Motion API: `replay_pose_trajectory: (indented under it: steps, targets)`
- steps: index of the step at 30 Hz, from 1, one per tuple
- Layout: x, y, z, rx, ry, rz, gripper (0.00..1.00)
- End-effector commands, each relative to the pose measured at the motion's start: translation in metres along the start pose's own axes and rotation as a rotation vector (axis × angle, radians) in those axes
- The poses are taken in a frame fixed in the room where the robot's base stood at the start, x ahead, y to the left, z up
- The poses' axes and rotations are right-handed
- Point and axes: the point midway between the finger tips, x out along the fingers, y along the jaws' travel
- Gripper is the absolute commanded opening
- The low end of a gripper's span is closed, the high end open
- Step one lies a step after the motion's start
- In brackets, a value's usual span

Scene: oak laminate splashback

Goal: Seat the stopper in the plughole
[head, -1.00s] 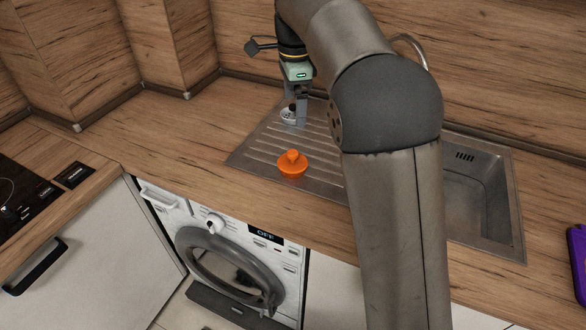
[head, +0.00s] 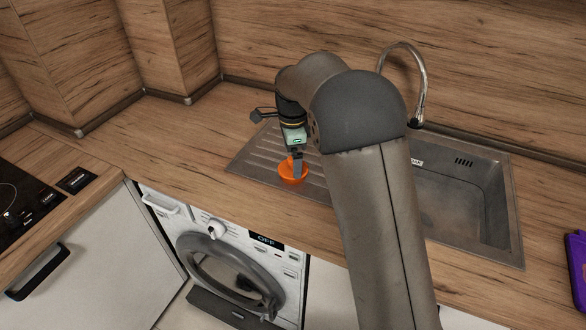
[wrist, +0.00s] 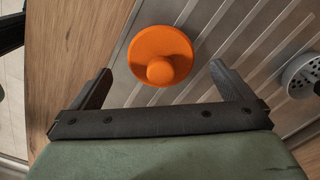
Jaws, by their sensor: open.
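The orange stopper (head: 285,174) sits on the ridged drainboard of the steel sink, near its front edge, knob up. My gripper (head: 297,168) is right above it and partly covers it in the head view. In the wrist view, the stopper (wrist: 153,47) with its round knob lies just beyond and between the two spread fingers (wrist: 161,70). The fingers are open, with nothing held between them. The sink basin (head: 470,195) is to the right. The plughole does not show; my arm hides part of the basin.
A grey perforated round piece (wrist: 300,73) is on the drainboard at the right of the wrist view. A curved tap (head: 420,85) stands behind the sink. A purple object (head: 577,268) lies at the far right. Counter left of the drainboard (head: 190,130) is clear.

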Motion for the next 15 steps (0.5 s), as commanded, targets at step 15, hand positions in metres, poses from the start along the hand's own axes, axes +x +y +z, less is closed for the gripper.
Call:
replay_pose_trajectory:
  steps: [15]
  targets:
    - [0.026, -0.001, 0.0, 0.0, 0.0, -0.001, 0.86]
